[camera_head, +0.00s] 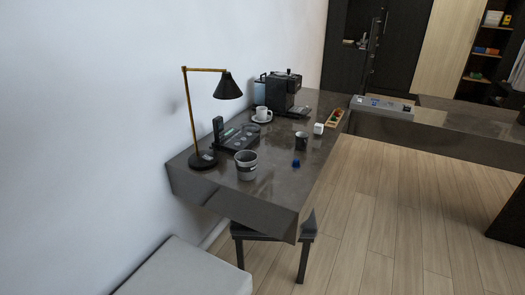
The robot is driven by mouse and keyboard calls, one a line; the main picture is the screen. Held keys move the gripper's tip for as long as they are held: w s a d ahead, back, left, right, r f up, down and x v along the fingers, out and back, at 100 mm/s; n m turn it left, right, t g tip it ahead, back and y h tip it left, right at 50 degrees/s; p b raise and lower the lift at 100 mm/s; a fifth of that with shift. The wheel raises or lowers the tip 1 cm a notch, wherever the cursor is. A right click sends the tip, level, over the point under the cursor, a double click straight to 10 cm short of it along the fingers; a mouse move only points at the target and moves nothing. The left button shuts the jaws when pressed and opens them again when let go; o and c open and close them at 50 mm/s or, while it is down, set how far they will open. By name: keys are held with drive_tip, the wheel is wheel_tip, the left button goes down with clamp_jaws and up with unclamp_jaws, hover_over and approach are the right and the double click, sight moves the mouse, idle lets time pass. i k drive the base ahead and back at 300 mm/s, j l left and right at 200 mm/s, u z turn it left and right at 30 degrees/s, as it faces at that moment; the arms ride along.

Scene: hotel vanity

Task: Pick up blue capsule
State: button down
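A small dark blue object (296,163), which looks like the blue capsule, lies on the dark desk top (273,188) near its right edge. It is apart from the dark cup (301,141) behind it and the grey bucket-like container (246,165) to its left. It is too small here to make out its exact shape. My gripper is not in view.
A black lamp (228,87), a dark tray (237,138), a white cup (261,113) on a saucer and a coffee machine (281,93) stand behind. A white cube (318,128) and a tray of coloured items (335,119) sit farther right. A stool (279,233) is under the desk.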

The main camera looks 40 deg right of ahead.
sight(296, 164)
drive_tip(key=i+l+z, duration=0.2)
drive_tip(key=l, duration=0.3)
drive_tip(key=i+l+z, duration=0.15)
drive_tip(key=l, duration=0.35)
drive_tip(key=i+l+z, duration=0.2)
drive_tip(key=l, duration=0.25)
drive_tip(key=i+l+z, duration=0.15)
drive_tip(key=l, duration=0.3)
drive_tip(key=i+l+z, duration=0.2)
drive_tip(key=l, duration=0.2)
drive_tip(key=i, duration=0.05)
